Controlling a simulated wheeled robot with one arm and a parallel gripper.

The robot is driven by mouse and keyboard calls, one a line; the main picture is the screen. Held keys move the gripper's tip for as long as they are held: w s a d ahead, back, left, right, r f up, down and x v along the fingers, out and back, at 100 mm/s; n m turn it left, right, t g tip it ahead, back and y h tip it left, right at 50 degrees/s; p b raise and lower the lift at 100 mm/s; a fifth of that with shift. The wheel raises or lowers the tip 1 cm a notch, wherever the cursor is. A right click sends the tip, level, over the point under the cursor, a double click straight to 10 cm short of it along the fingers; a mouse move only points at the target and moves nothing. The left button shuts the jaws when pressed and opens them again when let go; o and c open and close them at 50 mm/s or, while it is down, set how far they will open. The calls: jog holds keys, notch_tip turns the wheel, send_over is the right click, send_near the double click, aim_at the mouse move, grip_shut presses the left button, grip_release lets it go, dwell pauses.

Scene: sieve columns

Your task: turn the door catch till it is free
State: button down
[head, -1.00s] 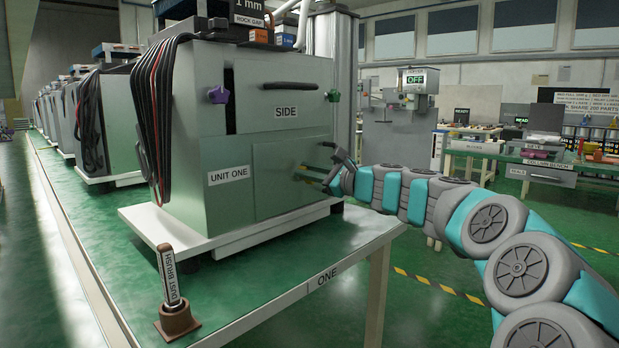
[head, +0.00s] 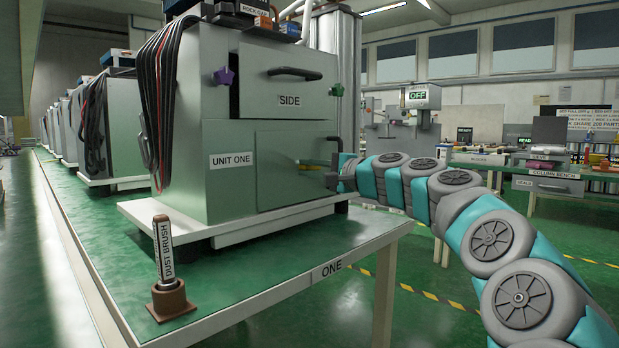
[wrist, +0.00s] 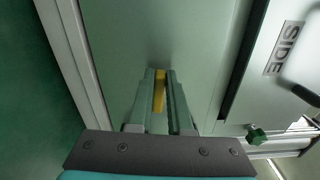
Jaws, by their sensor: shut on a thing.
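The lower door (head: 282,170) is a plain grey-green panel on the front of the box labelled UNIT ONE. The door catch (wrist: 159,92) is a yellow bar, seen in the wrist view between my two fingers. My gripper (wrist: 158,84) is shut on it, with a finger on each side. In the head view my gripper (head: 331,166) is at the right edge of the door, and only a thin bit of yellow shows there. The fingers cover much of the catch, and its inner end is hard to see. The door looks in place in its frame.
A dust brush (head: 163,250) stands in a holder on the green bench (head: 250,270). Floor right of the bench is clear.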

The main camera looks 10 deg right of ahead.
jog(key=shift+a+f+n+b, duration=0.1)
jog(key=shift+f+n+b, duration=0.1)
jog(key=shift+n+b, duration=0.3)
jog(key=c, duration=0.8)
grip_release()
jog(key=shift+c, duration=0.2)
jog(key=shift+v, duration=0.9)
jog(key=v, duration=0.6)
jog(key=shift+p, duration=0.3)
